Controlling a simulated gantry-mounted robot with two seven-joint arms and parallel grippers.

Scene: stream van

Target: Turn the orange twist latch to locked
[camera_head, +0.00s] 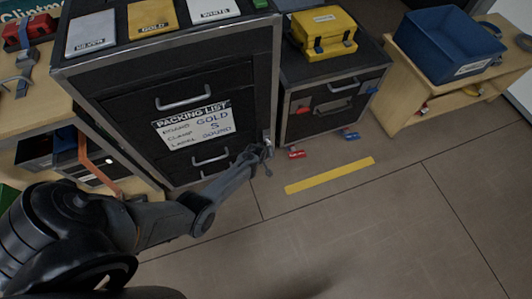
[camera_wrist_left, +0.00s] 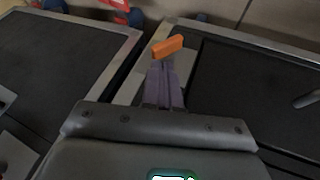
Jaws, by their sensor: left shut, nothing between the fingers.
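The orange twist latch (camera_wrist_left: 167,46) shows in the left wrist view as a short orange bar, slightly tilted, near the metal edge of the dark cabinet. My left gripper (camera_wrist_left: 165,68) has its fingers together just below the latch in that picture, with nothing between them. Whether the fingertips touch the latch I cannot tell. In the head view my left gripper (camera_head: 264,152) is at the lower right edge of the large dark cabinet (camera_head: 262,90); the latch cannot be made out there. My right gripper is not in view.
A packing list (camera_head: 195,126) is on the cabinet front, between drawer handles. A smaller dark cabinet (camera_head: 300,75) with a yellow case (camera_head: 323,32) stands to the right. A blue bin (camera_head: 447,45) sits on a wooden shelf unit.

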